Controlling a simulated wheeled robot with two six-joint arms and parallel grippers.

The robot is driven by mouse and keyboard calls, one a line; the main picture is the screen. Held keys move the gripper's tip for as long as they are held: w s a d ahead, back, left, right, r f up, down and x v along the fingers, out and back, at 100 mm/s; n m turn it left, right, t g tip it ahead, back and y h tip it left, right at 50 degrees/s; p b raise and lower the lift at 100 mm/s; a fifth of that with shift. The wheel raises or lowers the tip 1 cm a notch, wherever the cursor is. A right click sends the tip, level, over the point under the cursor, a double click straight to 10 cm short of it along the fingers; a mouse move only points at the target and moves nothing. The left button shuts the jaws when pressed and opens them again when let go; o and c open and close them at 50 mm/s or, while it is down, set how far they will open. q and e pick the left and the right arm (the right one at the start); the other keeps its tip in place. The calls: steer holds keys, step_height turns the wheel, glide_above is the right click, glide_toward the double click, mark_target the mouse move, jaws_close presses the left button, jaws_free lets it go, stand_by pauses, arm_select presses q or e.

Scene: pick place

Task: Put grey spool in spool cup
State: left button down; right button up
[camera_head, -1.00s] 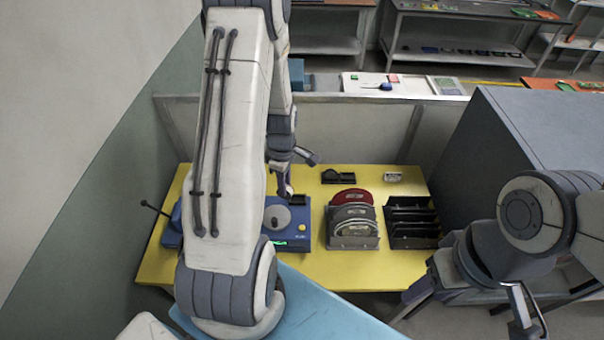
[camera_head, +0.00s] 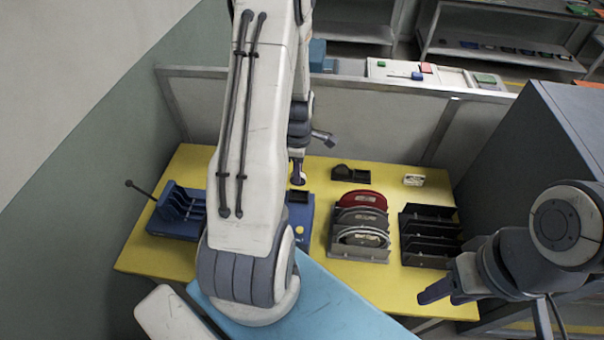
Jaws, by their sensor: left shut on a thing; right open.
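My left gripper (camera_head: 298,178) points down over the back of the blue device (camera_head: 300,222). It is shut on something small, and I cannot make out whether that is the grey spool. A dark square recess (camera_head: 298,197) shows at the device's back corner, just below the gripper. My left arm hides most of the device. A small black holder (camera_head: 351,174) stands to the right of the gripper, apart from it; I cannot tell which of these is the spool cup. My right gripper (camera_head: 437,294) is open and empty at the table's front right.
On the yellow table (camera_head: 160,255) are a rack of red and grey discs (camera_head: 360,216), an empty black slotted rack (camera_head: 430,235), a blue slotted rack with a lever (camera_head: 180,212) and a small white labelled block (camera_head: 413,180). A low partition (camera_head: 385,128) runs behind; a dark cabinet (camera_head: 530,150) stands right.

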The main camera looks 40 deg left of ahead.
arm_select(q)
steer(key=shift+w+d+f+b, duration=0.1)
steer(key=shift+f+b, duration=0.75)
steer(key=shift+f, duration=0.35)
steer(key=shift+f, duration=0.1)
steer(key=shift+f, duration=0.2)
steer(key=shift+f+b, duration=1)
steer(key=shift+f, duration=0.05)
steer(key=shift+f, duration=0.15)
steer(key=shift+f+b, duration=0.5)
steer(key=shift+f, duration=0.05)
